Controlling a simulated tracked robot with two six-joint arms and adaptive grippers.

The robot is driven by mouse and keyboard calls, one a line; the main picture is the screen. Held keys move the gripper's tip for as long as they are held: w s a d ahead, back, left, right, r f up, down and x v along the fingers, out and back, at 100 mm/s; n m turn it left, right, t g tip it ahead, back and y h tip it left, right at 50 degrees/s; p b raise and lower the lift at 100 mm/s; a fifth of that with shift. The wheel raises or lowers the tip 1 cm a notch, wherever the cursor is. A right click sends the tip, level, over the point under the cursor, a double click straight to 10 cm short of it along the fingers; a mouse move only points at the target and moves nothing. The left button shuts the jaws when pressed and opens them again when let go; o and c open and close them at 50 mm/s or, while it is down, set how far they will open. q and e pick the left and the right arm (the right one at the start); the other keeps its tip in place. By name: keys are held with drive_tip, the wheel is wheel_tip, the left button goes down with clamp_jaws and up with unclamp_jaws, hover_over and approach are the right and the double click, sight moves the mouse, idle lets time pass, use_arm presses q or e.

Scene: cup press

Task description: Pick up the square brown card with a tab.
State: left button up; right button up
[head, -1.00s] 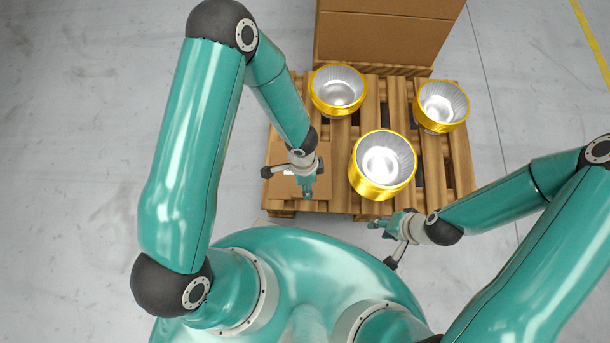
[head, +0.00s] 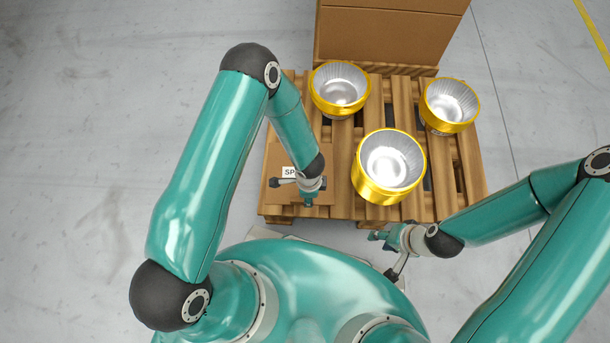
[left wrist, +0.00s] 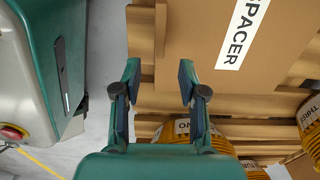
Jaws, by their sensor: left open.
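The square brown card (head: 285,194) lies flat on the front left of the pallet, partly hidden by my left arm. It bears a white label, which reads SPACER in the left wrist view; the card (left wrist: 195,35) fills the upper right there. I cannot clearly make out its tab. My left gripper (head: 309,201) is at the card's near edge in the head view. In the left wrist view the left gripper (left wrist: 158,70) is open, with the card's edge region and pallet wood behind the gap.
The wooden pallet (head: 462,193) carries three gold cups with silvery insides: one back left (head: 340,90), one at the right (head: 450,106), and a nearer middle one (head: 388,166) close right of the card. A large brown box (head: 388,38) stands at the back.

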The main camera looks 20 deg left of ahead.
use_arm(q)
wheel_tip(320, 180, down, 5)
drive_tip(key=shift+w+f+b, duration=0.15)
drive_tip(key=shift+b, duration=0.85)
clamp_jaws()
